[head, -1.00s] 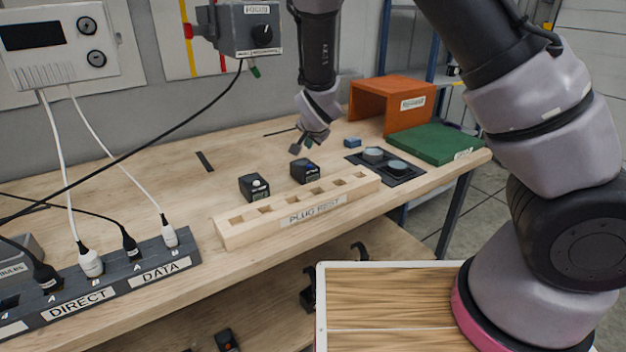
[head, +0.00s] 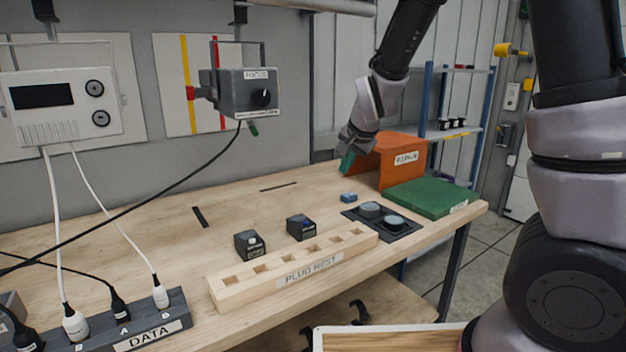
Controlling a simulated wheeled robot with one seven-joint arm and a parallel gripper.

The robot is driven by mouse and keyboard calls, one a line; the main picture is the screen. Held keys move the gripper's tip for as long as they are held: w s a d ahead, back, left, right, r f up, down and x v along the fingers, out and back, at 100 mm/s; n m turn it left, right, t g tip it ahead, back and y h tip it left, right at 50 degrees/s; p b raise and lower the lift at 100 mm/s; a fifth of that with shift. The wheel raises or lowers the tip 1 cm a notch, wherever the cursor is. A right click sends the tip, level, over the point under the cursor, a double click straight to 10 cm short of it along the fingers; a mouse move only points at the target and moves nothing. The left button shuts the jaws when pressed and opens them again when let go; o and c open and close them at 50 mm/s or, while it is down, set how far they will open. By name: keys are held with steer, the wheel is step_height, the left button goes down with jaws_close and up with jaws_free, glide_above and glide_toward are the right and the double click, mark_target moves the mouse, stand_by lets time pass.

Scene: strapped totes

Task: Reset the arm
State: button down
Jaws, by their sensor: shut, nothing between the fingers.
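My gripper (head: 347,160) is at the upper middle of the head view, on the end of my raised arm. It is shut and empty, with its fingers pointing down. It is in front of the left side of the orange box (head: 390,160) and above the back of the workbench. It appears clear of the bench top, though its exact gap to the orange box cannot be told.
A wooden plug rest (head: 225,292), two small black boxes (head: 249,244), a dark tray (head: 405,232) and a green mat (head: 432,197) are on the bench. A grey focus box (head: 248,92) hangs above. White and black cables run to the plug strip (head: 180,318). The back-left bench is mostly clear.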

steer(key=s+d+r+n+y, duration=0.1)
steer(key=s+d+r, duration=0.85)
steer(key=r, duration=0.25)
steer(key=s+d+r+n, duration=0.1)
steer(key=s+d+r, duration=0.1)
steer(key=s, duration=0.4)
steer(key=s+d+r+n+h, duration=0.1)
steer(key=s+d+r, duration=0.2)
steer(key=s+d, duration=0.2)
steer(key=shift+s+r, duration=0.25)
steer(key=shift+s, duration=1)
